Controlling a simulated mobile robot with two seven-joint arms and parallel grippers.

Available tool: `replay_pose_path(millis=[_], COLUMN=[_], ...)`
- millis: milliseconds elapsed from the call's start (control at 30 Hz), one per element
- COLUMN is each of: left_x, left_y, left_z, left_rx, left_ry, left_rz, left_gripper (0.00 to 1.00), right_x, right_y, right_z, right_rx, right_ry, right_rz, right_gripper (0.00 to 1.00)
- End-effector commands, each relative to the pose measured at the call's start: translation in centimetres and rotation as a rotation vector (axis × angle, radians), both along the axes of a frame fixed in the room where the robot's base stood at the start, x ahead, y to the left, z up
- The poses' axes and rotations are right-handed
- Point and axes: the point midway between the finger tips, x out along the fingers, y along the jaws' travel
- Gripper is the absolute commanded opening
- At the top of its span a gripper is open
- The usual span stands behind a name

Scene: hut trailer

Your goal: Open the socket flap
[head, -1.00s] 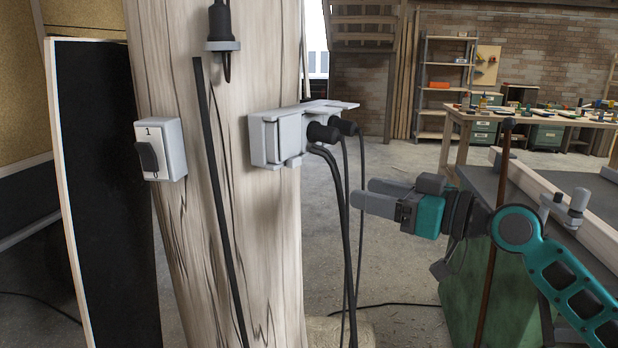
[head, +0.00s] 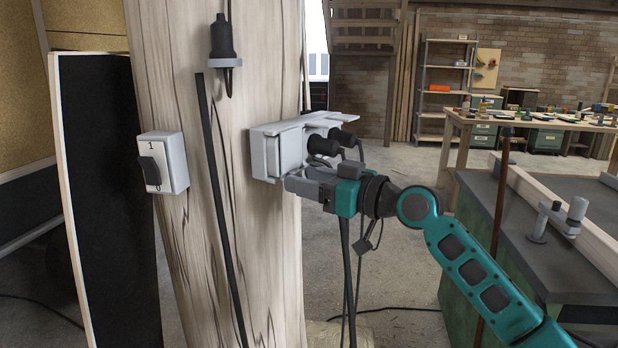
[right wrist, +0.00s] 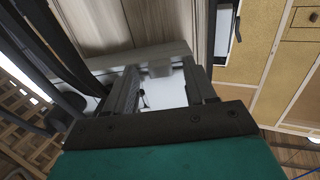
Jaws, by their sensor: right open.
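The grey socket box (head: 263,152) is fixed to the wooden post in the head view. Its near socket flap (head: 290,148) looks shut; farther along, lids stick out above two black plugs (head: 322,145). My right gripper (head: 294,178) is open at the lower edge of the box, just below the flap, and its fingers hide part of that edge. In the right wrist view the two spread fingers (right wrist: 160,88) have the pale front of the box between and beyond them. I cannot tell whether they touch the flap. My left gripper is not in view.
A grey switch box (head: 174,160) marked 1 is on the post's left side. A black plug (head: 222,42) hangs above. Black cables hang beneath the socket box beside my right gripper. A dark-topped workbench (head: 500,215) stands at right.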

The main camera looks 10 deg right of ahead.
Motion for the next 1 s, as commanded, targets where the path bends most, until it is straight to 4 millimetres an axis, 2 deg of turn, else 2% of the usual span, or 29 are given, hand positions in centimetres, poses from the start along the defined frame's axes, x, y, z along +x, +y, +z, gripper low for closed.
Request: replay_pose_path(millis=[267, 867, 1000], left_x=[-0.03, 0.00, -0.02], left_y=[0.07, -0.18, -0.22], left_z=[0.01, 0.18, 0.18], left_rx=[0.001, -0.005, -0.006], left_ry=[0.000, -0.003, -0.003], left_rz=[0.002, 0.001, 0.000], left_gripper=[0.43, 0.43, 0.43], right_x=[0.15, 0.12, 0.12], right_y=[0.15, 0.12, 0.11], right_z=[-0.05, -0.06, -0.06], right_rx=[-0.001, -0.001, 0.000], right_ry=[0.001, 0.001, 0.001], right_rz=[0.000, 0.000, 0.000], right_gripper=[0.55, 0.00, 0.00])
